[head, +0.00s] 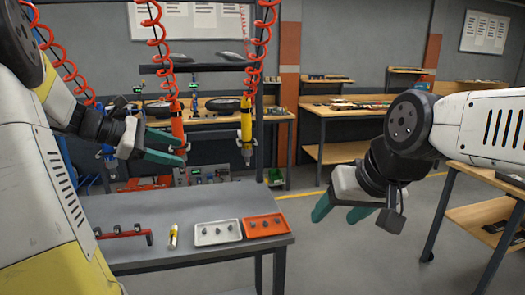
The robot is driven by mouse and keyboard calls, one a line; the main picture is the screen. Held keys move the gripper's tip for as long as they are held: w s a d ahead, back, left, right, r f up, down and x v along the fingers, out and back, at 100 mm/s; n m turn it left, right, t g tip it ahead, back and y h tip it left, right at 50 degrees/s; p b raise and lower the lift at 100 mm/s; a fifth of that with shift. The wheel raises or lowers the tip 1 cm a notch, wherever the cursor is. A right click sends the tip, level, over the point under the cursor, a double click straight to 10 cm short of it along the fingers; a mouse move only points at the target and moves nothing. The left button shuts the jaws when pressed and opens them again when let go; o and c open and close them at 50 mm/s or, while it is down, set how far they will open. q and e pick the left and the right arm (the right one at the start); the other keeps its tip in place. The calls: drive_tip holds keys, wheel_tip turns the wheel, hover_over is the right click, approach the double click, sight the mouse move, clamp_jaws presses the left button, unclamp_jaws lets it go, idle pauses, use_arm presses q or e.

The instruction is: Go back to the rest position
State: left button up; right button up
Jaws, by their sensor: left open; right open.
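My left gripper (175,149) comes in from the left with its teal fingers apart. Its fingertips are at the lower part of an orange hanging tool (177,122) on a red coiled cord. I cannot tell whether they touch it. My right gripper (339,214) is open, with its fingers pointing down and left. It hangs in free air right of the grey table (200,260), with nothing between its fingers.
A yellow tool (246,128) hangs right of the orange one. On the table are a red rack (125,234), a small yellow cylinder (173,237), a white tray (202,241) and an orange tray (281,230) with small dark parts. A wooden workbench (465,215) stands at right.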

use_arm(q)
drive_tip(key=s+d+f+m+y, duration=0.2)
drive_tip(key=s+d+m+y, duration=0.2)
drive_tip(key=s+m, duration=0.5)
drive_tip(key=s+d+f+m+y, duration=0.3)
drive_tip(key=s+d+m+y, duration=0.1)
drive_tip(key=s+m, duration=0.6)
drive_tip(key=shift+s+d+m, duration=0.3)
drive_tip(key=shift+s+d, duration=0.6)
